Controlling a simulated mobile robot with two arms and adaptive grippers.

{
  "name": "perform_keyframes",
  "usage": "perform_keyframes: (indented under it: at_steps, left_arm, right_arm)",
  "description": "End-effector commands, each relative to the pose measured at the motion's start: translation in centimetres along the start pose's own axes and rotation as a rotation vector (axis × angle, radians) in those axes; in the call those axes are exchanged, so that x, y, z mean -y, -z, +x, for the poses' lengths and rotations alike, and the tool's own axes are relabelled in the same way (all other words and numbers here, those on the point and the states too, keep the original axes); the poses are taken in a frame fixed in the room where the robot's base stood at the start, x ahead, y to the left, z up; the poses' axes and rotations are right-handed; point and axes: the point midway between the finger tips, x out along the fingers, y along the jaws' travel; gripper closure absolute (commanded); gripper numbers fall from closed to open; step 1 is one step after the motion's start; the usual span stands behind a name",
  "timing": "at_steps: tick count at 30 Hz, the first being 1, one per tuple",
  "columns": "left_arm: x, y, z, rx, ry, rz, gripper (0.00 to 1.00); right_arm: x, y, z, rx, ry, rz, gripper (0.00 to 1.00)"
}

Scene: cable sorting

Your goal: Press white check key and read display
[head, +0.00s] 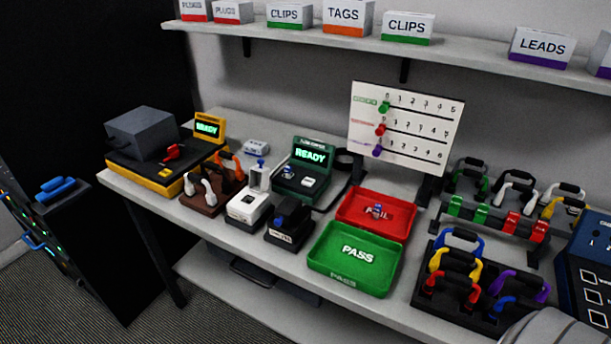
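A dark green tester (298,188) stands near the middle of the bench. Its upright display (310,155) is lit and reads READY in green letters. A small white key (308,182) is on its sloped top, and a small blue and white piece (290,171) sits to the left of it. The key looks untouched by anything. A yellow and black machine (160,178) at the left has its own display (207,127), which also reads READY. Neither of my grippers is in view.
In front of the tester are a white device (246,208) and a black block (290,225). A red tray (400,229) holding a small blue piece and a green PASS tray (325,276) lie to the right.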

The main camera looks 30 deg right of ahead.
Motion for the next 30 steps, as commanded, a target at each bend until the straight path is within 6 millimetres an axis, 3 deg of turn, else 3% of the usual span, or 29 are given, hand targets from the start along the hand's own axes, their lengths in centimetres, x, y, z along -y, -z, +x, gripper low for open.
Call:
perform_keyframes:
  at_steps: [13, 21, 30]
  left_arm:
    - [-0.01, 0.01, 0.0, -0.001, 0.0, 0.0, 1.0]
    - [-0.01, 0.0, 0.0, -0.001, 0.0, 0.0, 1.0]
    - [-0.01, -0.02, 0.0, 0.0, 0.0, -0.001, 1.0]
  right_arm:
    - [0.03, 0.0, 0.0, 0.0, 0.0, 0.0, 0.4]
    - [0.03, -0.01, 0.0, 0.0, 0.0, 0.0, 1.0]
    - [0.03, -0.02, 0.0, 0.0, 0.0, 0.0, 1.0]
